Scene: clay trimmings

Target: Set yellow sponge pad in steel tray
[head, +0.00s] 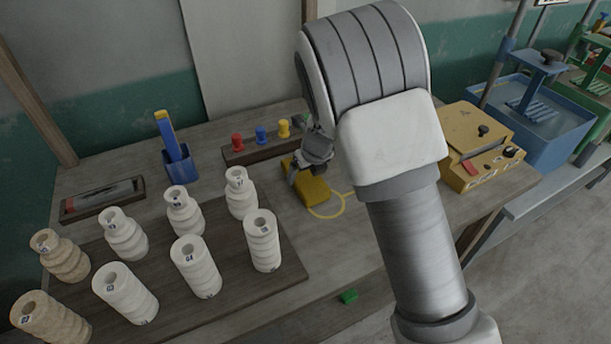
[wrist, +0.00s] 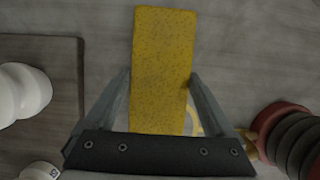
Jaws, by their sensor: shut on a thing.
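The yellow sponge pad (head: 313,192) is a flat oblong block at the back middle of the workbench, beside a thin yellow ring. In the wrist view the sponge (wrist: 163,60) runs lengthwise between the two fingers. My gripper (head: 298,174) is shut on it, and it also shows in the wrist view (wrist: 160,82). I cannot tell whether the sponge touches the bench. I cannot make out a clear steel tray; a shallow dark-rimmed tray (head: 70,207) with grey and red contents lies at the back left.
Several pale ribbed clay pieces (head: 262,242) stand on a dark board (head: 288,268) at the left front. A blue cup (head: 180,166) and a rack with coloured pegs (head: 237,143) stand at the back. A yellow box (head: 470,135) is right of my arm.

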